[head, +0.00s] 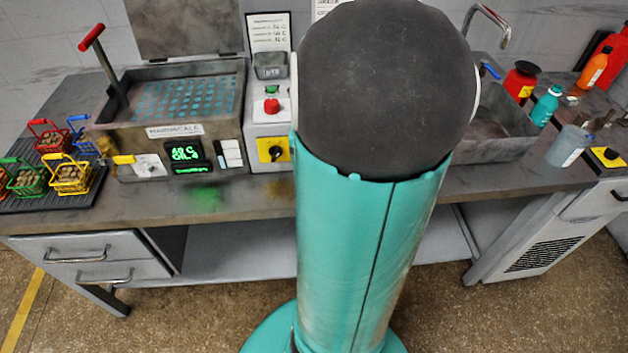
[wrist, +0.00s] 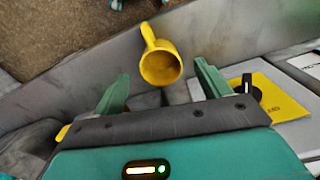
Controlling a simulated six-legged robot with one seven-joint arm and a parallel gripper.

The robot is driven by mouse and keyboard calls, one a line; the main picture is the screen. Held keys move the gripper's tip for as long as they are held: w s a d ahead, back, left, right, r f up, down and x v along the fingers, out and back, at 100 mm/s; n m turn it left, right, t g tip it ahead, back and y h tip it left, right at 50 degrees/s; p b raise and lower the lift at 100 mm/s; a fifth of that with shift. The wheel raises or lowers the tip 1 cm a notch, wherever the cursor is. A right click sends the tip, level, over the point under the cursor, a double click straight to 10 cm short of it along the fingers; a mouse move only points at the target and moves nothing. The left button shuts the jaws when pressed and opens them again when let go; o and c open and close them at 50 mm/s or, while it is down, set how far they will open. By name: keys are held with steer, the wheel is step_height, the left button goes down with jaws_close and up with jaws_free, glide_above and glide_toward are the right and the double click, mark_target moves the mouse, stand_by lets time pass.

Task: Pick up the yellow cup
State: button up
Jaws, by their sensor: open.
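The yellow cup (wrist: 161,66) shows in the wrist view, with its round open mouth facing the camera and its handle pointing up in the picture. My gripper (wrist: 161,70) is open, one green finger on each side below the cup in the picture. The cup appears between the fingertips or just beyond them; I cannot tell the exact distance, and no contact is clear. In the head view I cannot make out the cup or the gripper; my arm covers the middle of that picture.
A bath unit (head: 165,130) and a control box with a red button (head: 271,106) stand on the bench (head: 235,190). Small wire baskets (head: 70,176) sit on a black mat at left. A sink (head: 500,130) and bottles (head: 545,105) are at right. A yellow knob panel (wrist: 262,98) is right of the gripper.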

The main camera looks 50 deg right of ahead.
steer(key=shift+w+d+f, duration=0.1)
steer(key=shift+f, duration=2.75)
steer(key=shift+c, duration=0.3)
steer(key=c, duration=1)
